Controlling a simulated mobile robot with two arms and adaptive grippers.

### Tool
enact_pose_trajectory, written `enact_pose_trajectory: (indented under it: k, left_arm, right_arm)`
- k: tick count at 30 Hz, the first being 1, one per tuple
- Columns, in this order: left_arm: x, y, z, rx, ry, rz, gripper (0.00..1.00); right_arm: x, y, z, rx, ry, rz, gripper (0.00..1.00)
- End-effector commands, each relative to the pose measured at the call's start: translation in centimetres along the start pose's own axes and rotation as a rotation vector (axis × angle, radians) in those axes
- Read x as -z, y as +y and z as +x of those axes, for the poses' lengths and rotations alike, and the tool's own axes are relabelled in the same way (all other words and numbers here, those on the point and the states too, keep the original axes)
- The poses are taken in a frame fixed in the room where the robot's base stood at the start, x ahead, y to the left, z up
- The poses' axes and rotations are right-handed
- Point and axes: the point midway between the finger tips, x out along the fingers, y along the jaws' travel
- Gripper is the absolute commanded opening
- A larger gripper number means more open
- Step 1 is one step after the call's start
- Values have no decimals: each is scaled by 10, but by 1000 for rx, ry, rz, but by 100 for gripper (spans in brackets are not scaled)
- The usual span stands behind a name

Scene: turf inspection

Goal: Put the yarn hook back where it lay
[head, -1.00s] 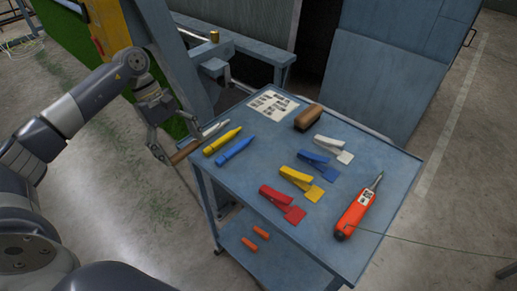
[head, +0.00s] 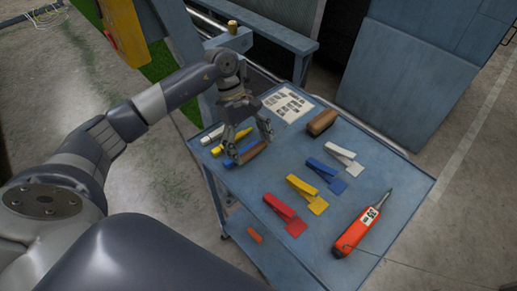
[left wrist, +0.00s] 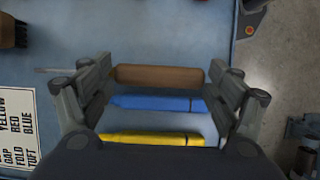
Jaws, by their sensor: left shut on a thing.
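My left gripper (head: 250,146) is shut on the yarn hook, whose brown wooden handle (head: 253,152) lies between the fingers. In the left wrist view the gripper (left wrist: 160,80) has the handle (left wrist: 158,75) running from finger to finger, and a thin metal shaft sticks out past the left finger. The hook is over the cart top, just right of the blue marker (left wrist: 155,103) in the head view; I cannot tell whether it touches the surface. The yellow marker (left wrist: 150,139) lies beyond the blue one. My right gripper is not in view.
The blue cart top (head: 350,235) also holds a printed card (head: 288,104), a wooden brush (head: 321,122), several coloured clips such as the red one (head: 285,214), and an orange tool (head: 361,224). The area between the hook and the clips is bare.

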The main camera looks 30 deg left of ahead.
Motion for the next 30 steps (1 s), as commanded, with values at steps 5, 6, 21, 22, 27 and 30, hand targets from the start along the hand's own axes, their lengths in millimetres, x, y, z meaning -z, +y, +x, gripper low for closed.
enact_pose_trajectory:
  k: [5,6,21,22,27,30]
  left_arm:
    - [-12,6,6,2,-1,0,55]
    - [-16,8,7,2,-2,1,55]
    - [-4,10,43,-1,1,0,55]
    - [-4,10,43,-1,1,0,55]
    - [-2,10,47,0,2,0,55]
    - [-2,10,45,0,1,-1,100]
  right_arm:
    - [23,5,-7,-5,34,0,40]
    - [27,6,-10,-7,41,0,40]
    - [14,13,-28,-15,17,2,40]
    - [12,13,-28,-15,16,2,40]
    - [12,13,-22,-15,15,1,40]
    - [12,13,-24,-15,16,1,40]
